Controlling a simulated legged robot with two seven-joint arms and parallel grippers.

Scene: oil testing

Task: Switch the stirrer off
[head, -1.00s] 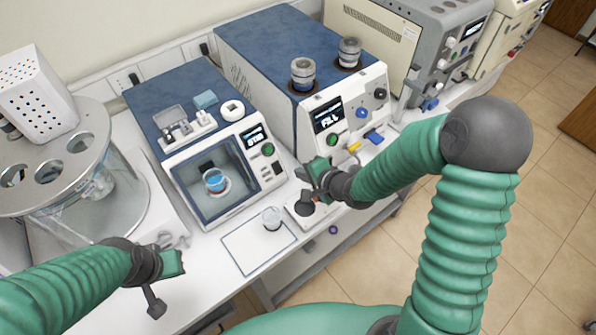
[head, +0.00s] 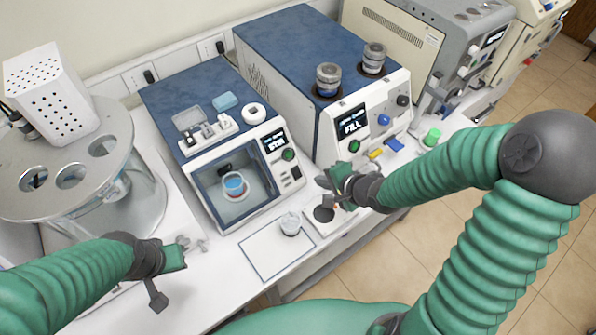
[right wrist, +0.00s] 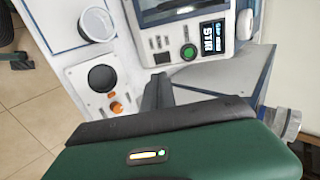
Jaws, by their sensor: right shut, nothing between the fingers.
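A small white unit with a dark round plate (head: 324,213), which looks like a stirrer, lies on the bench right of a white mat. In the right wrist view its plate (right wrist: 102,78) and a lit orange knob (right wrist: 117,107) show. Behind it stands a blue-and-white cabinet (head: 205,205) with a beaker of blue liquid (head: 234,184) inside. Its display (head: 275,142) seems to read STIR, beside a green button (head: 288,155). My right gripper (head: 332,182) is shut and empty, above and just behind the small unit. My left gripper (head: 182,252) hovers at the left; its fingers are unclear.
A clear jar (head: 290,223) stands on the white mat (head: 270,262). A larger machine (head: 300,60) showing FILL stands right of the cabinet. A glass bath (head: 145,195) fills the left end. A green-capped item (head: 432,136) is near the bench's right edge.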

